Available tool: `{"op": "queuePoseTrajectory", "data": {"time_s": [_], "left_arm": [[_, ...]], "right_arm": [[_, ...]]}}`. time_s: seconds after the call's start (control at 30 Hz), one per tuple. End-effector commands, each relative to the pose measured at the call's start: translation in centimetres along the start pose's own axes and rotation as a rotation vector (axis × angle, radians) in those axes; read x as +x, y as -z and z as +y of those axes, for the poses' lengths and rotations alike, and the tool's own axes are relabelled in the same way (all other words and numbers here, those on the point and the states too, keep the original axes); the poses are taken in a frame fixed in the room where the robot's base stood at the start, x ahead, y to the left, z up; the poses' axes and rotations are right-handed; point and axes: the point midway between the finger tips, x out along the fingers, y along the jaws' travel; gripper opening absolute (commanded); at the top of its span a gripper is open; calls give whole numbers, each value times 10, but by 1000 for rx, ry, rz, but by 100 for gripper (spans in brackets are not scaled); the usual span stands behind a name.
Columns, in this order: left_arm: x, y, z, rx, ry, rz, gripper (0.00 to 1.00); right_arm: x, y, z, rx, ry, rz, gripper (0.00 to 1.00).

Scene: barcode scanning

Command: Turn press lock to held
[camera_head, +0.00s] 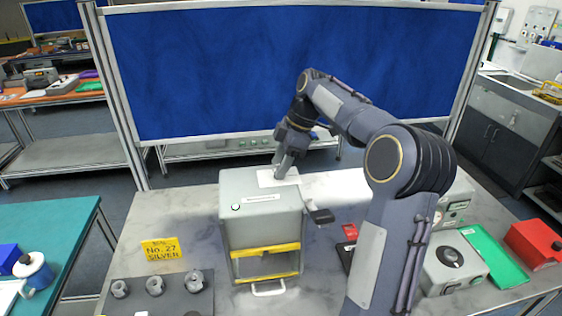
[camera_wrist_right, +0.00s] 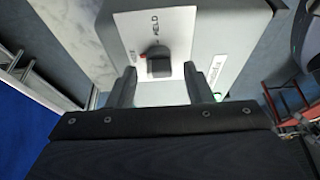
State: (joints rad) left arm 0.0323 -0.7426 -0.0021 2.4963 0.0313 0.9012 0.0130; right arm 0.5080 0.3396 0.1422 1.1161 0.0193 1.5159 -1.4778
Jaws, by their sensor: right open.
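The press lock is a black knob (camera_wrist_right: 159,62) on a white label plate (camera_wrist_right: 178,30) on top of the grey press (camera_head: 262,207). The plate reads "HELD" above the knob. A second, smaller word sits left of it, too small to read, with a red mark beside the knob. My right gripper (camera_head: 281,172) points down at the plate, which also shows in the head view (camera_head: 277,177). In the right wrist view my right gripper (camera_wrist_right: 159,82) is open, its fingers either side of the knob; I cannot tell whether they touch it. My left gripper is out of view.
The press has a yellow-framed front opening and a dark lever (camera_head: 321,216) on its right. A yellow sign (camera_head: 161,249) and a dark tray (camera_head: 130,285) with several metal parts are at left. A grey dial box (camera_head: 452,262) and green tray (camera_head: 496,258) are at right.

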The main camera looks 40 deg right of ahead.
Motion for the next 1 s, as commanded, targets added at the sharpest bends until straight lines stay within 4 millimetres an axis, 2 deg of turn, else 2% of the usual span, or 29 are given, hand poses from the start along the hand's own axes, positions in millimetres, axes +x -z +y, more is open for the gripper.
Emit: {"op": "queuePoseTrajectory", "data": {"time_s": [0.07, 0.4, 0.73, 1.0], "left_arm": [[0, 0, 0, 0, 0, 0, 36], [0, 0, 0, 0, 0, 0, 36], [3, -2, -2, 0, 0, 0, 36], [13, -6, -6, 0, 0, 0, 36]], "right_arm": [[0, 0, 0, 0, 0, 0, 46], [0, 0, 0, 0, 0, 0, 3], [0, 0, 0, 39, -19, 0, 2], [1, 0, -2, 192, -83, 0, 2]]}}
